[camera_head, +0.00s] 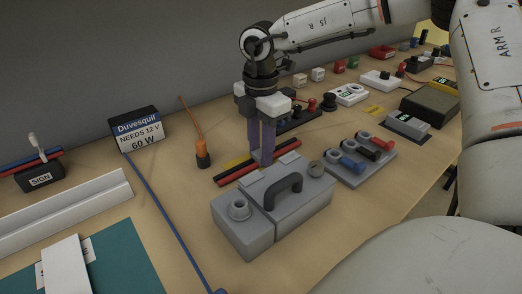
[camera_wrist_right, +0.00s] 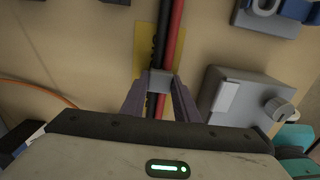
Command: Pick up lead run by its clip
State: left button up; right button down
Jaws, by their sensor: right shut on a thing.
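The lead run (camera_head: 228,178) is a pair of straight red and black leads lying at the back of a grey case. In the right wrist view, the leads (camera_wrist_right: 170,35) run side by side away from me. A small grey clip (camera_wrist_right: 160,80) joins them. My right gripper (camera_head: 262,158) points down over the middle of the run, behind the case. In the wrist view, its purple fingers (camera_wrist_right: 160,88) are closed on the clip from both sides. The head view hides most of the clip behind the fingers and case. My left gripper is not in view.
The grey case (camera_head: 243,233) with a dark handle stands close in front of the leads. A yellow patch (camera_wrist_right: 142,48) lies under them. A block with coloured plugs (camera_head: 345,172) is to the right. An orange-handled tool (camera_head: 203,155) and the Duvesquil box (camera_head: 137,128) are left.

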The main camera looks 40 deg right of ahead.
jog(key=shift+r+p, duration=0.6)
jog(key=shift+r, duration=1.4)
